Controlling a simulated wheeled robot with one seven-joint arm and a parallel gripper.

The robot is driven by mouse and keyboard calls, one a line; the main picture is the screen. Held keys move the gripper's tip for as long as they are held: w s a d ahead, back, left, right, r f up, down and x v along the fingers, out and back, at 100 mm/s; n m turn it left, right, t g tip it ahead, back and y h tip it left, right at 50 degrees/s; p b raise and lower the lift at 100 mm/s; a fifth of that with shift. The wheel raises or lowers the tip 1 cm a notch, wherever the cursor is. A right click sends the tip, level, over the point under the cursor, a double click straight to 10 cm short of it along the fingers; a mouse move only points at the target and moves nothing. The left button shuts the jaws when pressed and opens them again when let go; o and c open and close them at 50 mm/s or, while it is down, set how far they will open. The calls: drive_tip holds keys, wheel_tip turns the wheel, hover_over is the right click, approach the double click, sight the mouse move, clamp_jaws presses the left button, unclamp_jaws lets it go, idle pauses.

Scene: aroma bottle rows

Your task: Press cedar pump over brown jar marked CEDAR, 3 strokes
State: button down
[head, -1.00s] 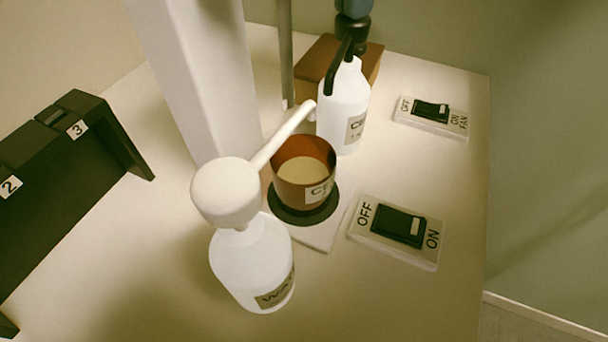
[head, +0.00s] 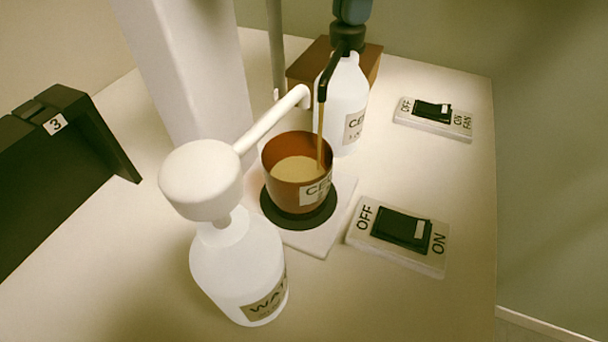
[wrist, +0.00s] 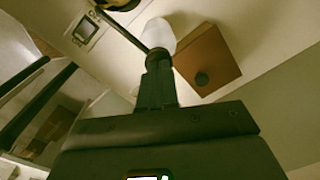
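The white cedar bottle (head: 343,105) stands behind the brown jar. Its black pump spout (head: 322,88) reaches over the jar. The brown jar (head: 278,164), its label partly readable as "CE", holds pale tan contents and sits on a dark round pad. A thin amber stream (head: 320,135) runs from the spout tip into the jar. My gripper (head: 348,38) is on top of the cedar pump head, which is pressed low. In the wrist view my gripper's fingers (wrist: 156,80) are together, over the pump head; the white bottle (wrist: 160,34) shows beyond.
A white water pump bottle (head: 240,270) stands in front, its spout also reaching toward the jar. An OFF/ON switch (head: 400,232) and a fan switch (head: 432,112) are at right. A brown box (head: 307,68) is behind the cedar bottle. A dark numbered rack (head: 60,180) is at left.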

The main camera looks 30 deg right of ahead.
drive_tip(key=shift+s+f, duration=0.15)
drive_tip(key=shift+f, duration=0.35)
drive_tip(key=shift+s+f, duration=0.15)
drive_tip(key=shift+f, duration=0.35)
drive_tip(key=shift+a+r+p, duration=0.15)
drive_tip(key=shift+r+p, duration=0.2)
drive_tip(key=shift+r, duration=0.3)
drive_tip(key=shift+w+a+r+p, duration=0.1)
drive_tip(key=shift+w+r+p, duration=0.15)
drive_tip(key=shift+r, duration=0.4)
drive_tip(key=shift+w+r+p, duration=0.1)
drive_tip(key=shift+r+p, duration=0.25)
drive_tip(key=shift+r, duration=0.25)
drive_tip(key=shift+a, duration=0.15)
drive_tip(key=r+p, duration=0.1)
drive_tip(key=r, duration=0.2)
drive_tip(key=r+p, duration=0.2)
drive_tip(key=shift+d+r, duration=0.2)
drive_tip(key=shift+r, duration=0.2)
drive_tip(key=shift+s, duration=0.1)
